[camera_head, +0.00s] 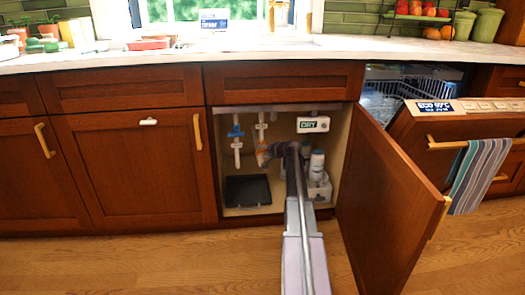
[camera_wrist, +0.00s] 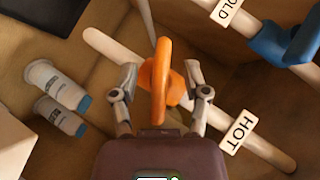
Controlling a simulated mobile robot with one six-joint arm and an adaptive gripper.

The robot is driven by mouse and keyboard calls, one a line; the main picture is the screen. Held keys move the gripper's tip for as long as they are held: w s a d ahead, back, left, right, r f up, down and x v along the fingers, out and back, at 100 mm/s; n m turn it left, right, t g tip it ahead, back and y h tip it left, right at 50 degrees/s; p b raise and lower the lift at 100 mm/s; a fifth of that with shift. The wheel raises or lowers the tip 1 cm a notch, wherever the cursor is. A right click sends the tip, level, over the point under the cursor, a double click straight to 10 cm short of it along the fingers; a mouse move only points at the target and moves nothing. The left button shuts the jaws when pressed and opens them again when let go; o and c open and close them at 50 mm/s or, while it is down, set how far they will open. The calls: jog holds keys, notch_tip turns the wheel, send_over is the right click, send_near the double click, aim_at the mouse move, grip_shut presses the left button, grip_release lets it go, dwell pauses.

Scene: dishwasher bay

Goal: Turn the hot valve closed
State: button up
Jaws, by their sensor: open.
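The hot valve has an orange handle (camera_wrist: 161,55) on a white pipe (camera_wrist: 108,48) with a HOT tag (camera_wrist: 239,133). In the wrist view the handle crosses the pipe at a slant. My gripper (camera_wrist: 162,78) is open, with one finger on each side of the handle. A gap seems to show on both sides; I cannot tell whether either finger touches it. In the head view my gripper (camera_head: 268,152) reaches into the open sink cabinet and largely hides the orange handle.
The blue cold valve (camera_wrist: 275,45) is on a neighbouring pipe, left of the hot one in the head view (camera_head: 236,132). White bottles (camera_wrist: 50,85) stand nearby. A black tray (camera_head: 248,190) lies on the cabinet floor. The open cabinet door (camera_head: 385,205) borders my arm's right side.

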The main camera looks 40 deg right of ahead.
jog(key=shift+r+n+p, duration=0.15)
jog(key=shift+n+p, duration=0.15)
jog(key=shift+p, duration=0.15)
jog(key=p+v, duration=0.6)
jog(key=v, duration=0.7)
jog(key=shift+s+a+r+g+h, duration=0.2)
jog(key=shift+s+r+g+h, duration=0.1)
jog(key=shift+r+h, duration=0.1)
jog(key=shift+w+a, duration=0.1)
jog(key=c, duration=0.8)
jog(key=shift+w+a+f+p, duration=0.1)
jog(key=shift+w+a+p, duration=0.1)
jog(key=shift+p, duration=0.15)
grip_shut()
jog(key=w+a+r+n+g+h+p, duration=0.6)
jog(key=a+r+h+p, duration=0.1)
jog(key=a+h+p, duration=0.2)
jog(key=shift+w+n+g+p, duration=0.3)
jog(key=shift+w, duration=0.05)
jog(key=shift+r, duration=0.1)
